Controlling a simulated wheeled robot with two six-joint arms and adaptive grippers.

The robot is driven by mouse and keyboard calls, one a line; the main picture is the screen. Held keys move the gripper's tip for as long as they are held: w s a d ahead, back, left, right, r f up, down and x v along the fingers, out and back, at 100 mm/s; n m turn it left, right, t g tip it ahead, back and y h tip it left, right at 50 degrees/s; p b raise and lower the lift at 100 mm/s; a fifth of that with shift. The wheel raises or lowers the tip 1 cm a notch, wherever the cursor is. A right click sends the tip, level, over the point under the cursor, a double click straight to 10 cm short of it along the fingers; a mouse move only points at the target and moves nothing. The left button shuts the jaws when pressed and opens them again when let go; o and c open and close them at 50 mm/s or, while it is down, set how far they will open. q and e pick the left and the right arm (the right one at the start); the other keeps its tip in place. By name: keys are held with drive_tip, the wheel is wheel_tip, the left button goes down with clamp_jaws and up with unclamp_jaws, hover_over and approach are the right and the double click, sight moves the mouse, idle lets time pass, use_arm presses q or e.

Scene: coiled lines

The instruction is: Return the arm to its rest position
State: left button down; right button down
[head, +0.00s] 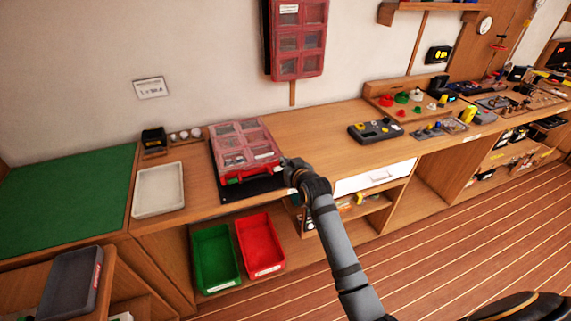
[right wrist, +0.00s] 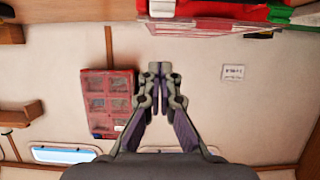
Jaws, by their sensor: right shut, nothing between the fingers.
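My right arm comes in from the bottom right of the head view. Its gripper (head: 287,166) is over the front right corner of the red compartment case (head: 243,148) on the counter; whether it touches the case I cannot tell. In the right wrist view the fingers (right wrist: 160,70) are shut together with nothing between them. That view looks at the wall, upside down, with the counter case (right wrist: 230,22) along its top edge. My left gripper is not in view.
A second red case (head: 300,40) hangs on the wall. On the counter are a white tray (head: 158,203), a dark device (head: 375,131) and a board of coloured knobs (head: 410,97). Green (head: 214,254) and red (head: 259,242) bins sit below. The floor at right is open.

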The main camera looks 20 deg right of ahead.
drive_tip(key=shift+s, duration=0.1)
idle(0.3)
drive_tip(key=s+d+f+g, duration=0.15)
drive_tip(key=s+f, duration=0.35)
drive_tip(key=f, duration=0.7)
drive_tip(key=s+f+g, duration=0.3)
drive_tip(key=s+f, duration=0.3)
drive_tip(key=f, duration=0.5)
drive_tip(key=s+d+f+g, duration=0.15)
drive_tip(key=s+f, duration=0.35)
drive_tip(key=f, duration=0.7)
drive_tip(key=s+d+f+g, duration=0.1)
drive_tip(key=s+f, duration=0.5)
drive_tip(key=s, duration=0.7)
drive_tip(key=s+d+f+g, duration=0.1)
drive_tip(key=s+f+g, duration=0.2)
drive_tip(key=s+f, duration=0.4)
drive_tip(key=s+d+f+g+h, duration=0.1)
drive_tip(key=s+f, duration=0.5)
drive_tip(key=s, duration=1.3)
drive_tip(key=shift+s+d+f+g, duration=0.2)
drive_tip(key=shift+d+g, duration=0.4)
drive_tip(key=shift+g, duration=0.3)
drive_tip(key=c, duration=2)
unclamp_jaws()
drive_tip(key=shift+c, duration=0.2)
